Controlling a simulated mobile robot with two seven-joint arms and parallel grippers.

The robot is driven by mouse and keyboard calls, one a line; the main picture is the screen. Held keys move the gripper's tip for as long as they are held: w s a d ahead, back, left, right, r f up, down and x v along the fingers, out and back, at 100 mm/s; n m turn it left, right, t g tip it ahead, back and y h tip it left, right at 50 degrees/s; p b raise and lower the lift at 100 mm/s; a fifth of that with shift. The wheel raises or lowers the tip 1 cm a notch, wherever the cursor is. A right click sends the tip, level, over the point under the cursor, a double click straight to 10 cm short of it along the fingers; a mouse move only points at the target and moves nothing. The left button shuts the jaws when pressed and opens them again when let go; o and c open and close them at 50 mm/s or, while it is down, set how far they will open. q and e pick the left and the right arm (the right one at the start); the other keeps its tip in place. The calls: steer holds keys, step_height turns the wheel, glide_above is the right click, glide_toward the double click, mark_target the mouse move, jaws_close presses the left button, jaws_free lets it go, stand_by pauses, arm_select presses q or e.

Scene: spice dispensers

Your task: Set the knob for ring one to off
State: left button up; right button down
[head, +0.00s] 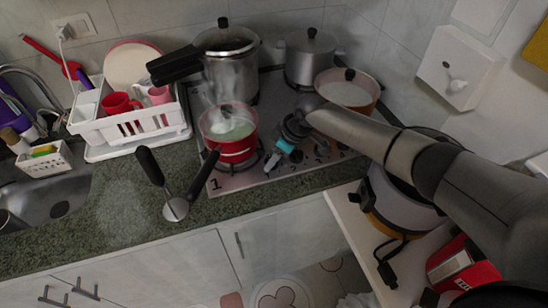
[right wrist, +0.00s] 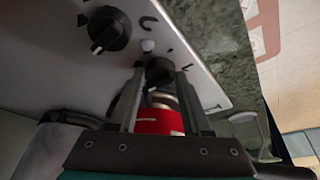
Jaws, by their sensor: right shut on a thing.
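The stove (head: 240,181) has a printed 1 near its front left corner, and its knobs run along the front edge. My right gripper (head: 271,164) reaches down to the knob row, right of the 1 and beside the red pot (head: 232,150). In the right wrist view, the fingers (right wrist: 160,85) are shut on a dark round knob (right wrist: 158,70), the one nearest the 1-like mark. The fingers partly hide the knob, and its pointer direction cannot be told. Another dark knob (right wrist: 105,31) sits clear at upper left. My left gripper is not in view.
A steaming pot (head: 228,65), a second lidded pot (head: 311,61) and a pan (head: 347,92) stand on the stove. A dish rack (head: 128,125) is to the left. A utensil (head: 176,207) lies on the counter. A rice cooker (head: 400,205) stands under my right arm.

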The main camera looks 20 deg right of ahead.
steer(key=shift+c, duration=1.8)
jaws_free()
steer(key=p+v, duration=0.1)
steer(key=v, duration=1.4)
steer(key=shift+p, duration=0.4)
